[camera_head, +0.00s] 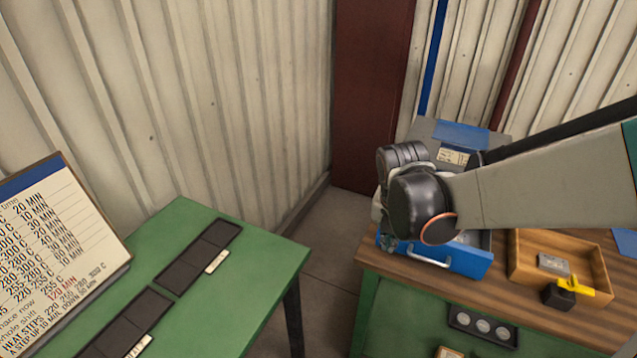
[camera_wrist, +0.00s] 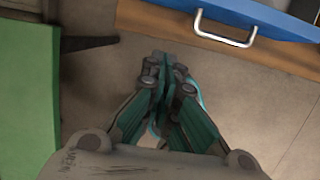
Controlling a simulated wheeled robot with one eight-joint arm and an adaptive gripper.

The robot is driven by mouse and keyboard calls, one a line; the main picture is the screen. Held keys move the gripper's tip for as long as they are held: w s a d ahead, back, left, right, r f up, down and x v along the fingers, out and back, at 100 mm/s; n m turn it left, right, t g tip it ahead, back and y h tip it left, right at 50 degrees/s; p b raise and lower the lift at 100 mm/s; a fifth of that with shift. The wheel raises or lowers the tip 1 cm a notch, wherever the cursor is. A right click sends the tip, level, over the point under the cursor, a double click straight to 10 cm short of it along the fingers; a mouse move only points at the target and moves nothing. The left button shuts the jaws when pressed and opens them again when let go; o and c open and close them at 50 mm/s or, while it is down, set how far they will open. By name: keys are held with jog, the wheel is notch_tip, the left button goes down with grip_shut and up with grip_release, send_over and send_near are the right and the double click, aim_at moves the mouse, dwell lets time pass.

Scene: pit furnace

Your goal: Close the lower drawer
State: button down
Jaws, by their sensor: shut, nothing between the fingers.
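The lower drawer (camera_head: 470,262) has a blue front and a silver handle and sticks out of a grey cabinet (camera_head: 428,128) on the wooden-topped bench. Part of its grey inside shows, so it stands open. In the wrist view its blue front (camera_wrist: 270,18) and handle (camera_wrist: 226,40) are at the upper right. My gripper (camera_wrist: 168,66) is shut and empty, over the floor, below and left of the handle in that view and apart from it. In the head view my wrist hides much of the cabinet and most of the gripper.
A green table (camera_head: 190,225) with dark trays and a notice board (camera_head: 60,255) stands at left. Bare floor lies between table and bench.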

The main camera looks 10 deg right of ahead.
jog(key=b+x, duration=0.1)
jog(key=x, duration=0.2)
jog(key=w+d+b+x, duration=0.1)
jog(key=b+x, duration=0.1)
jog(key=x, duration=0.2)
jog(key=w+b+x, duration=0.1)
jog(key=b+x, duration=0.1)
jog(key=x, duration=0.1)
jog(key=shift+d, duration=0.2)
jog(key=shift+w+d+r, duration=0.1)
jog(key=shift+w+d, duration=0.35)
jog(key=shift+w, duration=0.2)
